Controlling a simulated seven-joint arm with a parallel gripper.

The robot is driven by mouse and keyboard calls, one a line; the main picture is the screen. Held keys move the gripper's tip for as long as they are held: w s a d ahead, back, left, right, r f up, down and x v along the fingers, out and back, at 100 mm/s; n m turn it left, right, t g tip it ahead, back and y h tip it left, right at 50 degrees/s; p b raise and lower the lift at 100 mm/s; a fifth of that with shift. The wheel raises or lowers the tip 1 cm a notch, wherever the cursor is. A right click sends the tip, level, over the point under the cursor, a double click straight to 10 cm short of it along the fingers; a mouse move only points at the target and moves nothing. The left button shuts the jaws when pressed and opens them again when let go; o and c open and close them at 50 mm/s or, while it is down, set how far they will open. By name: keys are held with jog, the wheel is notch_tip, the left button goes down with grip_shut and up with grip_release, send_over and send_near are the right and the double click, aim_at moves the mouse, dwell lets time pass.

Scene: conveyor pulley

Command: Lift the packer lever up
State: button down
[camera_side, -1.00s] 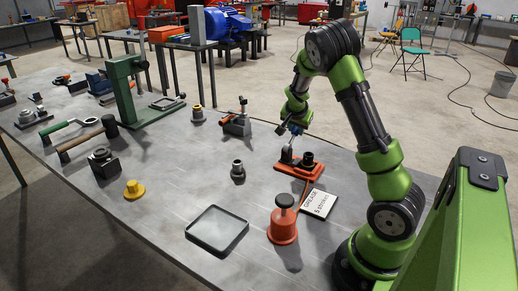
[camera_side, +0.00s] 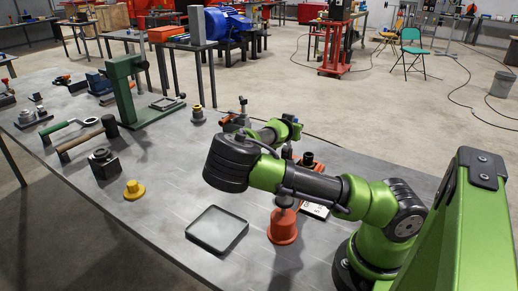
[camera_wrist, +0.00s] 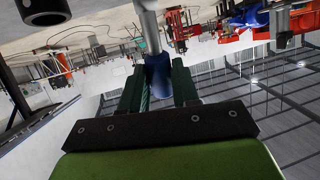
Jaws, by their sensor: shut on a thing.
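In the wrist view my gripper (camera_wrist: 157,66) is shut on the blue grip (camera_wrist: 158,80) of the packer lever, one finger on each side. The lever's grey metal rod (camera_wrist: 149,28) runs up out of the picture from the grip. In the side view my bent arm hides the lever and the fingertips. A small part of the packer's red base (camera_side: 289,153) and its dark round post (camera_side: 307,158) show behind my arm. A dark hollow cylinder (camera_wrist: 45,12) is at the wrist view's top left.
A red pot with a dark knob (camera_side: 283,228) stands in front of my arm. A shallow square tray (camera_side: 216,230) and a yellow flanged piece (camera_side: 134,190) lie to its left. A white card (camera_side: 315,210) is partly hidden. The table has clear room left of the tray.

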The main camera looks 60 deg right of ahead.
jog(key=shift+a, duration=0.2)
dwell(0.5)
jog(key=c, duration=0.8)
grip_release()
jog(key=v, duration=0.7)
jog(key=shift+s+a+f, duration=0.1)
jog(key=shift+a, duration=0.2)
